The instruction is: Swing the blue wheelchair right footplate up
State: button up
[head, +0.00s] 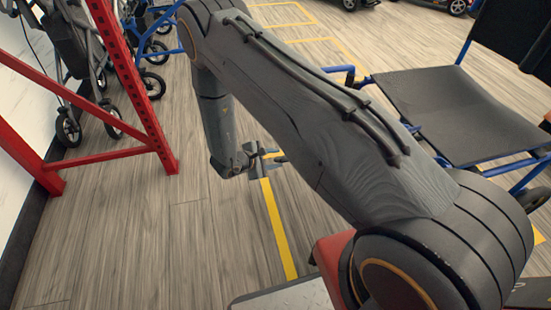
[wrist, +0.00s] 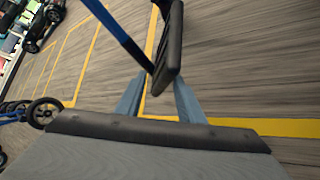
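The blue wheelchair (head: 455,115) stands at the right in the head view, with a dark seat and blue frame; my arm hides much of its front. In the wrist view, a black footplate (wrist: 172,48) hangs edge-on by a blue tube (wrist: 122,35). My gripper (wrist: 160,78) has its two blue-grey fingers apart, with the footplate's lower end showing between or just beyond them. I cannot tell whether they touch it. In the head view, my gripper (head: 264,156) is low over the floor, left of the wheelchair.
A red rack frame (head: 135,85) stands at the left, with dark wheeled walkers (head: 75,45) behind it. Yellow lines (head: 278,230) mark the wood-look floor. The floor (head: 150,230) at the lower left is clear. More wheeled vehicles (head: 455,6) stand at the far back.

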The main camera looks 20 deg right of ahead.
jog(key=p+v, duration=0.3)
jog(key=v, duration=0.5)
jog(key=shift+s+a+p, duration=0.3)
jog(key=shift+s+p, duration=0.1)
dwell(0.5)
dwell(0.5)
